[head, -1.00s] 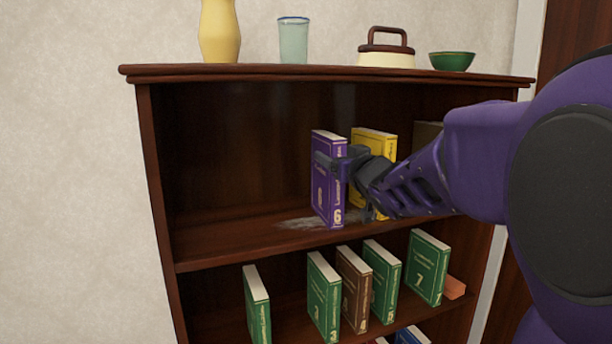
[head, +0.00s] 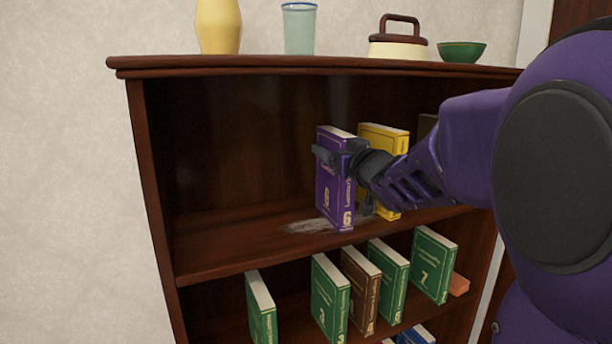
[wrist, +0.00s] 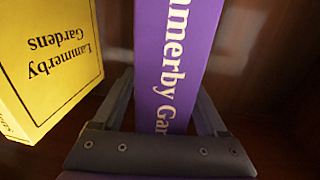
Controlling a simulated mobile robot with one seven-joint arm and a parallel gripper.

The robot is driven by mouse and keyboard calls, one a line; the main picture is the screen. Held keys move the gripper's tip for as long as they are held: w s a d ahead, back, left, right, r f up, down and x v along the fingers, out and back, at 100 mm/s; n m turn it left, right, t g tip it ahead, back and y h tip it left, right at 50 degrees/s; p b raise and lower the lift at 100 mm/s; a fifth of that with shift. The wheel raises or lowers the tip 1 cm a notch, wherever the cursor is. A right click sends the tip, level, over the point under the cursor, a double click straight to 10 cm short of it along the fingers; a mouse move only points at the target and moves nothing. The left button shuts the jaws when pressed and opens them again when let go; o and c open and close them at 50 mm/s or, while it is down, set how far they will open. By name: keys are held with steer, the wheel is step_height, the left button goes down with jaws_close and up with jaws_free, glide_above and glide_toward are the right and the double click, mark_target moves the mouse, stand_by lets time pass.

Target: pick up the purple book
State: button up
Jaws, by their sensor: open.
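The purple book (head: 330,186) stands upright on the upper shelf in the head view, its spine marked 6 facing out. In the wrist view the purple book (wrist: 176,62) runs up between the fingers, its spine toward the camera. My gripper (head: 340,158) is at the book's spine, one finger across its left cover and the other on its right side, partly hidden. In the wrist view my gripper (wrist: 163,108) is open with a finger on each side of the book and a small gap showing on at least the right side.
A yellow book (head: 384,138) stands just right of the purple one, also seen in the wrist view (wrist: 50,70). The shelf is free to the left, with a pale dusty patch (head: 312,226). Green and brown books stand on the shelf below. A vase, glass, pot and bowl sit on top.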

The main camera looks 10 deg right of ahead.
jaws_close()
steer(key=shift+r, duration=0.15)
stand_by(1.1)
